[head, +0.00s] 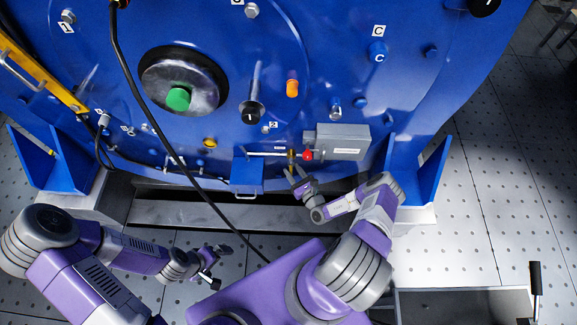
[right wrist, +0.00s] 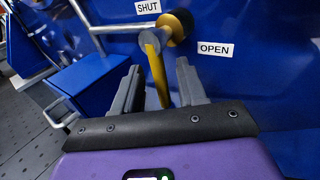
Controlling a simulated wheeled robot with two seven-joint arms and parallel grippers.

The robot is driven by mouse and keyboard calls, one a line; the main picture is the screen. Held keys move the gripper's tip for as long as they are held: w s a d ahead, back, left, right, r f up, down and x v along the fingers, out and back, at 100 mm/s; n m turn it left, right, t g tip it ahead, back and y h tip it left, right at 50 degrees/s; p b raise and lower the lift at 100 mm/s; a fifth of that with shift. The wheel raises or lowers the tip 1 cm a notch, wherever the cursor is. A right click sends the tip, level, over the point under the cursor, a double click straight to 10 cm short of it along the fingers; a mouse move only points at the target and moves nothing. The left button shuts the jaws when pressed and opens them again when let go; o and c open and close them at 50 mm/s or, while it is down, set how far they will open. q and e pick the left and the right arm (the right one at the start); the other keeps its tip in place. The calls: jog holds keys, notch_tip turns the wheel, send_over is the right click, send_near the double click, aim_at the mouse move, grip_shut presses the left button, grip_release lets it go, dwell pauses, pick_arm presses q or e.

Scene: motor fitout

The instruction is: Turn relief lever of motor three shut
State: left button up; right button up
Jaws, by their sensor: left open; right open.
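The relief lever is a yellow bar (right wrist: 158,75) on a pipe fitting low on the blue motor, and it shows small in the head view (head: 291,155). A "SHUT" label (right wrist: 147,6) is above it and an "OPEN" label (right wrist: 215,49) is to its right. My right gripper (head: 296,172) is open just below the lever. In the right wrist view its fingers (right wrist: 158,85) stand either side of the yellow bar, with gaps visible; contact cannot be told. My left gripper (head: 216,262) is open and empty, low over the floor, away from the motor.
A red knob (head: 307,155) and a grey box (head: 343,141) sit right of the lever. A blue box (head: 247,174) juts out to its left. A black cable (head: 165,140) hangs across the motor front. A blue bracket (head: 420,170) stands at the right.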

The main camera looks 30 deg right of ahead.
aim_at(289, 165)
jog(key=shift+w+a+b, duration=0.1)
jog(key=shift+w+b, duration=0.3)
jog(key=shift+w, duration=1.45)
grip_shut()
